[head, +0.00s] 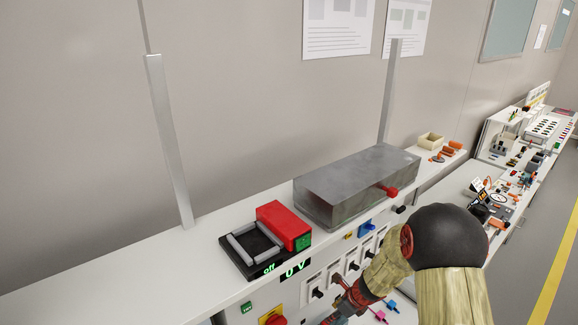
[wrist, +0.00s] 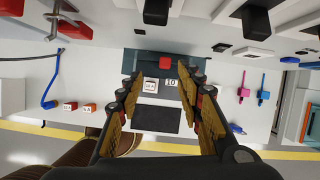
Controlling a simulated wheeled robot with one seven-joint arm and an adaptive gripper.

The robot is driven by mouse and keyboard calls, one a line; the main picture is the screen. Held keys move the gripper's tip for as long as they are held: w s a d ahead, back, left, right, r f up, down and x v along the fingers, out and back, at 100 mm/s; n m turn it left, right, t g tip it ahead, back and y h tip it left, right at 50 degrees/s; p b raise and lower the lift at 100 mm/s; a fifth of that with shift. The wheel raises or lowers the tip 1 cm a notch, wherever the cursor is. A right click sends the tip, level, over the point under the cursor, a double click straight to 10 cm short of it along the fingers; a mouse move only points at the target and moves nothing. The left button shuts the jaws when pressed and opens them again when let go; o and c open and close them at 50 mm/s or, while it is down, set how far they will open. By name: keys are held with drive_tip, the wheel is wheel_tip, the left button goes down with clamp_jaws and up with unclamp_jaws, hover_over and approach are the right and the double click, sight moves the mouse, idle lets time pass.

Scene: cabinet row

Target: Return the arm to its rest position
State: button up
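My gripper (wrist: 160,76) is open in the wrist view, with its two yellow-and-black fingers apart. No object is held between them. Beyond the fingers is a dark panel with a red block (wrist: 166,63) and small white labelled blocks (wrist: 150,84). In the head view my arm (head: 445,240) is bent at the lower right, in front of the cabinet row. My gripper (head: 345,302) shows there only in part, low in front of the cabinet face, and its fingertips are unclear.
A grey metal box (head: 350,185) with a red knob and a red-and-black device (head: 285,225) stand on the cabinet top. Below them are white switches (head: 335,273). Pink and blue plugs (wrist: 252,90) lie to the right in the wrist view. The floor has a yellow line (head: 555,270).

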drive_tip(key=s+a+r+n+g+b, duration=0.2)
drive_tip(key=s+r+n+b, duration=0.1)
drive_tip(key=s+n, duration=0.55)
drive_tip(key=s+a+r+n+g+b, duration=0.1)
drive_tip(key=s+r+n+b, duration=0.25)
drive_tip(key=s+n, duration=0.45)
drive_tip(key=s+d+r+n+t+h+b, duration=0.1)
drive_tip(key=s+n+b, duration=0.4)
drive_tip(key=b, duration=0.6)
drive_tip(key=s+d+n+t+h+b, duration=0.2)
drive_tip(key=s+d+n+t+b, duration=0.1)
drive_tip(key=s+b, duration=0.6)
drive_tip(key=shift+s+d+r+n+t+b, duration=0.3)
drive_tip(key=shift+n+t+b, duration=0.3)
drive_tip(key=shift+n+b, duration=0.6)
